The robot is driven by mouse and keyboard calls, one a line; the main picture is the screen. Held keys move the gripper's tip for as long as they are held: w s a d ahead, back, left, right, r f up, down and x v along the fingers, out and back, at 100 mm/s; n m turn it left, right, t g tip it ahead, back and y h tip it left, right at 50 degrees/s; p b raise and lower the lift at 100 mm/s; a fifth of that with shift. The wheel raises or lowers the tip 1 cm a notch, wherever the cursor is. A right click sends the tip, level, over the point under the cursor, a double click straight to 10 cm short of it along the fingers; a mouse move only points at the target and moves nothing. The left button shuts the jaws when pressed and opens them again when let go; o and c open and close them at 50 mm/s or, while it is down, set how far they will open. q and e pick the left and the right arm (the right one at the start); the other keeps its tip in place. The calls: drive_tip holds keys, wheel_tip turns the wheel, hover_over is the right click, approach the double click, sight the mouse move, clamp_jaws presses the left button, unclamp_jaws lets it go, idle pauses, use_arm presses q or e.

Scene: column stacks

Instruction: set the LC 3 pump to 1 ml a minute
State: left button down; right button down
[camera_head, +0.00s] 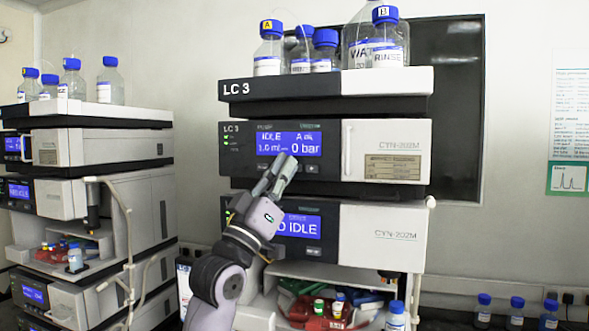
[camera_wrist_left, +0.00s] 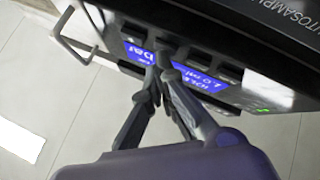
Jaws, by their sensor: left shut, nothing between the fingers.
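The LC 3 pump (camera_head: 385,150) is the upper module of the middle stack, with a dark front panel. Its lit blue display (camera_head: 305,147) reads IDLE, 1.0 ml and 0 bar; the small text at top right is hard to read. My left gripper (camera_head: 283,163) is shut and empty, with its fingertips at the lower edge of this display, covering part of the panel. In the left wrist view the pump panel appears upside down, with a row of dark buttons (camera_wrist_left: 198,58) beside the display. The fingertips (camera_wrist_left: 163,66) overlap one button; I cannot tell whether they touch it. My right gripper is not in view.
A second module (camera_head: 385,238) with an IDLE display sits below the pump. Blue-capped bottles (camera_head: 325,52) stand on top of the stack. An open bay (camera_head: 335,305) at the bottom holds small bottles. Another stack (camera_head: 90,147) stands at left.

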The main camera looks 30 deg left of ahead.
use_arm(q)
drive_tip(key=shift+s+h, duration=0.1)
drive_tip(key=shift+h, duration=0.2)
drive_tip(key=shift+s+d, duration=0.25)
drive_tip(key=shift+s, duration=0.45)
drive_tip(key=s, duration=0.2)
drive_tip(key=s+d, duration=0.1)
drive_tip(key=s, duration=0.1)
drive_tip(key=shift+s+p, duration=0.3)
drive_tip(key=shift+s, duration=0.1)
idle(0.6)
